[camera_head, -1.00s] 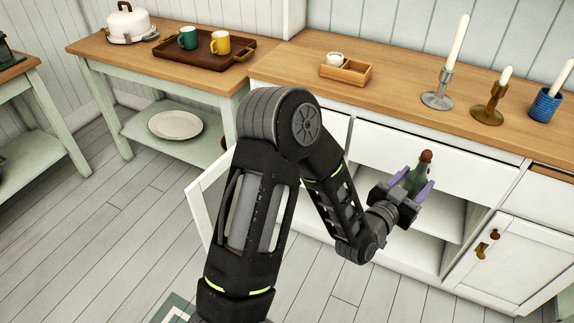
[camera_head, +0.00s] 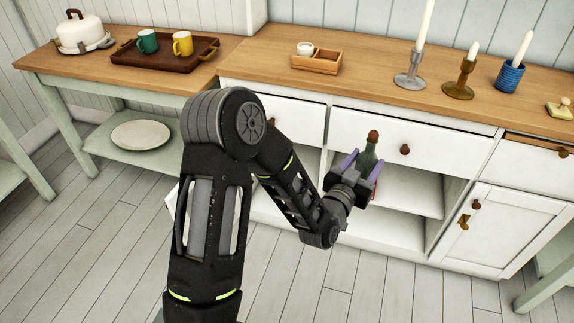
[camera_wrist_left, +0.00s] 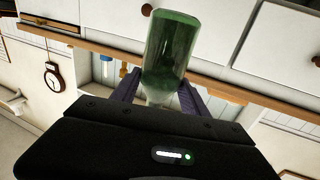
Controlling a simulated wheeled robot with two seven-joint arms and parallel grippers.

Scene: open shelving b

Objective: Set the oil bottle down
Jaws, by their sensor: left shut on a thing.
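The oil bottle (camera_head: 369,158) is dark green with a reddish-brown top and stands about upright in the head view. My left gripper (camera_head: 362,172) is shut on it, with a purple finger on either side. The bottle is held in front of the white cabinet's drawer, above the level of the open shelf. In the left wrist view the green bottle (camera_wrist_left: 170,50) sits between the purple fingers of my left gripper (camera_wrist_left: 160,92). My right gripper is not in view.
The wooden countertop (camera_head: 380,95) holds a small wooden box (camera_head: 317,62), a silver candlestick (camera_head: 410,78), a brass candlestick (camera_head: 459,85) and a blue holder (camera_head: 510,77). An open cabinet shelf (camera_head: 410,197) lies below the drawer. A tray (camera_head: 165,60) with two mugs stands on the left table.

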